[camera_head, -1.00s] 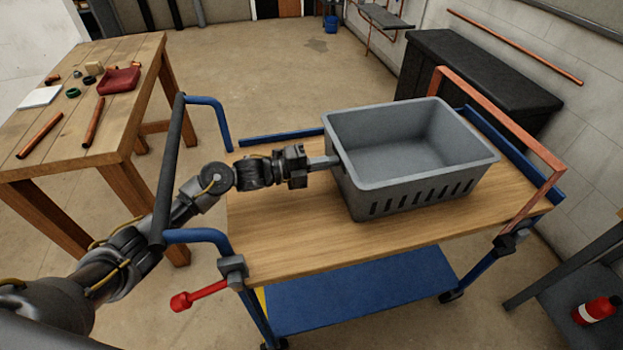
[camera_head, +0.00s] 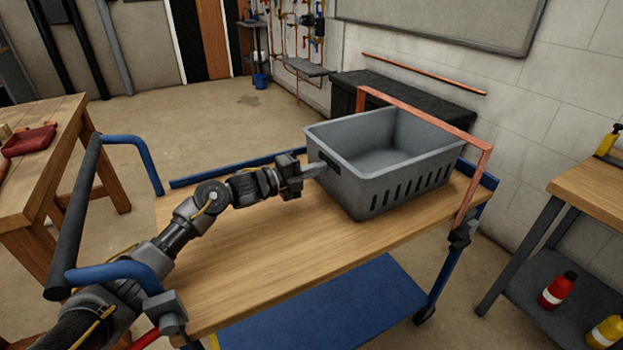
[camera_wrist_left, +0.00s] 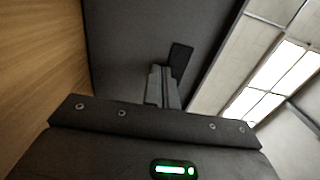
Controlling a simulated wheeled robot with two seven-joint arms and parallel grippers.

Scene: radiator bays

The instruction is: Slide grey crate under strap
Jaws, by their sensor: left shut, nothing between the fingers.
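The grey crate (camera_head: 400,188) sits upright and empty on the wooden top of the cart (camera_head: 240,270). The strap (camera_head: 430,119) is a copper-coloured arch across the cart's far end. Its top bar lines up with the crate's far rim in the head view; I cannot tell how far the crate is beneath it. My left gripper (camera_head: 314,170) is shut and empty, its tips against or very near the crate's near end wall, beside the dark handle slot (camera_head: 328,160). In the left wrist view the shut fingers (camera_wrist_left: 163,85) point at the grey wall (camera_wrist_left: 125,50). My right gripper is out of view.
A blue lip (camera_head: 220,170) runs along the cart's back edge. The cart has a dark push handle (camera_head: 75,215) at left. A black chest (camera_head: 440,105) stands behind the strap. A workbench (camera_head: 590,190) with bottles is at right, a wooden table (camera_head: 45,165) at left.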

